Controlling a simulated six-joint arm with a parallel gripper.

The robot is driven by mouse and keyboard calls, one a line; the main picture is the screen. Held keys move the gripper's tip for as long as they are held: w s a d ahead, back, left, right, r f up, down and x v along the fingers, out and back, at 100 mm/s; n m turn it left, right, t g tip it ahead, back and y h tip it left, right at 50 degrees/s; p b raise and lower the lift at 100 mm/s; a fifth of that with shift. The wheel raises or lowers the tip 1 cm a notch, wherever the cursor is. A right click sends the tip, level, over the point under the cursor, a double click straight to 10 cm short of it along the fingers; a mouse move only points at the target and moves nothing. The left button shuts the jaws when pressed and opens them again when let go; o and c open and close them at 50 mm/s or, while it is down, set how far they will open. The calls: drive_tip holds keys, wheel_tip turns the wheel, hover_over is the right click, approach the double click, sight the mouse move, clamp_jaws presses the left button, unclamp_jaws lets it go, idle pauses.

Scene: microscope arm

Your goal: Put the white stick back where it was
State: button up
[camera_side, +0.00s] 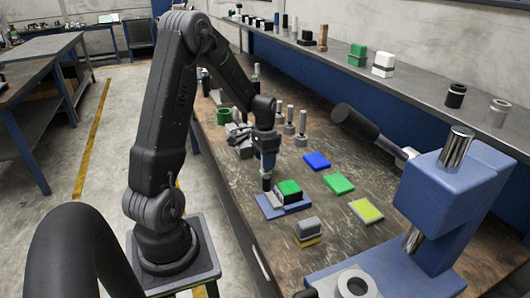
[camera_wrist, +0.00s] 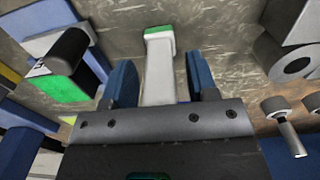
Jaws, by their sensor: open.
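The white stick (camera_wrist: 158,75), a pale bar with a green end, shows in the wrist view between the two blue fingers of my gripper (camera_wrist: 158,62). The fingers are open, with a gap on each side of the stick. Its near end is hidden by the gripper body. I cannot make out the stick in the side view.
The black-and-green block is by a blue base (camera_side: 272,210). Blue (camera_side: 316,160), green (camera_side: 339,183) and yellow (camera_side: 366,210) pads lie to the right. Metal pegs (camera_side: 289,122) stand behind. A blue press (camera_side: 440,200) fills the right side.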

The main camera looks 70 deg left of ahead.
wheel_tip(320, 180, up, 12)
drive_tip(key=shift+f, duration=0.1)
drive_tip(key=s+d+r+t, duration=0.2)
drive_tip(key=s+d, duration=0.2)
drive_tip(key=d, duration=0.5)
drive_tip(key=s+d+r+t, duration=0.1)
drive_tip(key=s+d+r, duration=0.1)
drive_tip(key=d, duration=0.7)
drive_tip(key=s+d+r+t, duration=0.2)
drive_tip(key=s+d, duration=0.3)
drive_tip(key=d, duration=0.4)
drive_tip(key=shift+s+r+t, duration=0.3)
drive_tip(key=shift+r, duration=0.3)
drive_tip(key=shift+d, duration=0.1)
